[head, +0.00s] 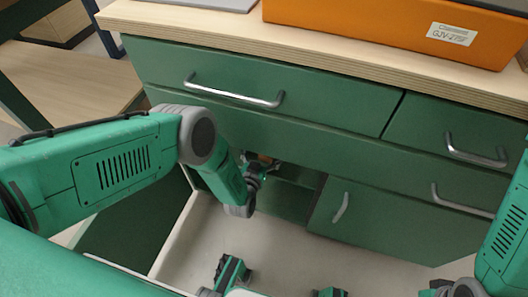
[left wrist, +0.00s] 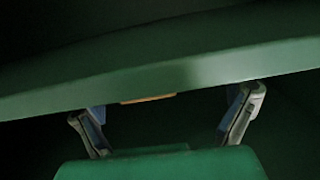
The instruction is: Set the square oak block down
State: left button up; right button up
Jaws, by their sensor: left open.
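A small tan strip (left wrist: 147,98) shows in the left wrist view, just below a green edge. It may be the square oak block, but most of it is hidden and its shape cannot be told. My left gripper (left wrist: 167,110) is open, with its two fingers wide apart and the strip between them in the picture. I cannot tell whether either finger touches it. In the head view my left gripper (head: 257,172) reaches into a dark opening low in the green cabinet, partly hidden by my arm. My right gripper does not show clearly.
The green cabinet (head: 300,85) has drawers with metal handles and a closed lower front (head: 385,222) right of the opening. A green edge (left wrist: 190,72) crosses above my left fingers. An orange case (head: 370,28) stands on the wooden top. A pale surface (head: 200,235) lies below.

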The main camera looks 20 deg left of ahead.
pick_arm(q)
jog(key=s+r+p, duration=0.1)
jog(key=s+p, duration=0.3)
jog(key=s, duration=0.7)
jog(key=shift+s+r+p, duration=0.15)
jog(key=shift+r+p, duration=0.15)
jog(key=shift+r, duration=0.1)
jog(key=shift+a, duration=0.1)
jog(key=s+a+r+g, duration=0.3)
jog(key=s+r+g, duration=0.1)
jog(key=s, duration=0.4)
jog(key=s+a+r+g, duration=0.4)
jog(key=s+r+g, duration=0.1)
jog(key=s, duration=0.3)
jog(key=s+a+r+g, duration=0.4)
jog(key=s+g, duration=0.2)
jog(key=s, duration=0.2)
jog(key=shift+s+a+r+g, duration=0.2)
jog(key=shift+r+g, duration=0.2)
